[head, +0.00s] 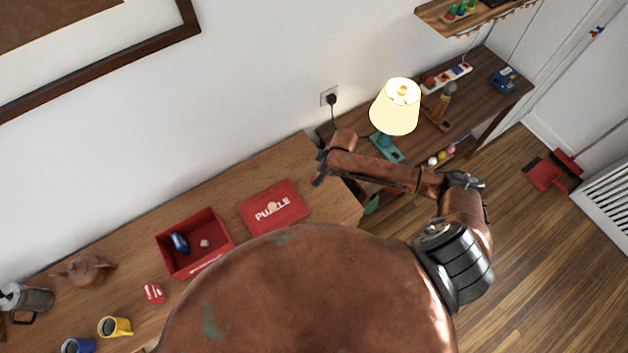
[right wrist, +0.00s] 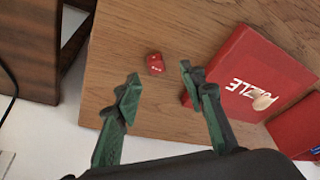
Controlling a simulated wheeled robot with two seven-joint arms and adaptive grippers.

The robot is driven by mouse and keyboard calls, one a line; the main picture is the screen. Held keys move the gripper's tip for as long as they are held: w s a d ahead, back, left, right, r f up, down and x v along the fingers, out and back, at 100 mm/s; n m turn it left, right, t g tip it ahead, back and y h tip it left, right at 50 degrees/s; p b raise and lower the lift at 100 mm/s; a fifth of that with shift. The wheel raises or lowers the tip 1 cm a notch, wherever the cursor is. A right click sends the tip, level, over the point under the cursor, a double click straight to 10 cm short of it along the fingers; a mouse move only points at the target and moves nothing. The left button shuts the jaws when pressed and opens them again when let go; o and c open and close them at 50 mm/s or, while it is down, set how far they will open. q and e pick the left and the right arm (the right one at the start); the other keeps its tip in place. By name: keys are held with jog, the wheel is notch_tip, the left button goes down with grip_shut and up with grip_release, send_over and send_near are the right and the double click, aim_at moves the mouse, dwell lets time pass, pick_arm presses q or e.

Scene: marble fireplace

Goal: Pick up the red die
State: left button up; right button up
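The red die (right wrist: 155,63) is a small red cube with white pips. In the right wrist view it lies on the wooden table top, near the table's edge. My right gripper (right wrist: 160,77) is open and empty, with its two green fingers pointing toward the die. The die shows beyond and between the fingertips, not gripped. In the head view my right gripper (head: 322,168) is over the right end of the table; I cannot make out the die there. My left gripper is not in view.
A red puzzle lid (head: 275,207) lies beside the die, close to one finger in the wrist view. An open red box (head: 193,243) holds a blue object. A teapot (head: 84,270), mugs (head: 115,327) and a red block (head: 154,293) stand farther left. A lit lamp (head: 395,107) stands right.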

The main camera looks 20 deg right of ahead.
jog(key=shift+w+p+x, duration=0.15)
jog(key=shift+p+x, duration=0.05)
jog(key=shift+x, duration=1)
jog(key=shift+w+p+x, duration=0.1)
jog(key=shift+p+x, duration=0.05)
jog(key=shift+x, duration=1)
jog(key=shift+d, duration=0.2)
jog(key=shift+c, duration=0.5)
jog(key=c, duration=0.8)
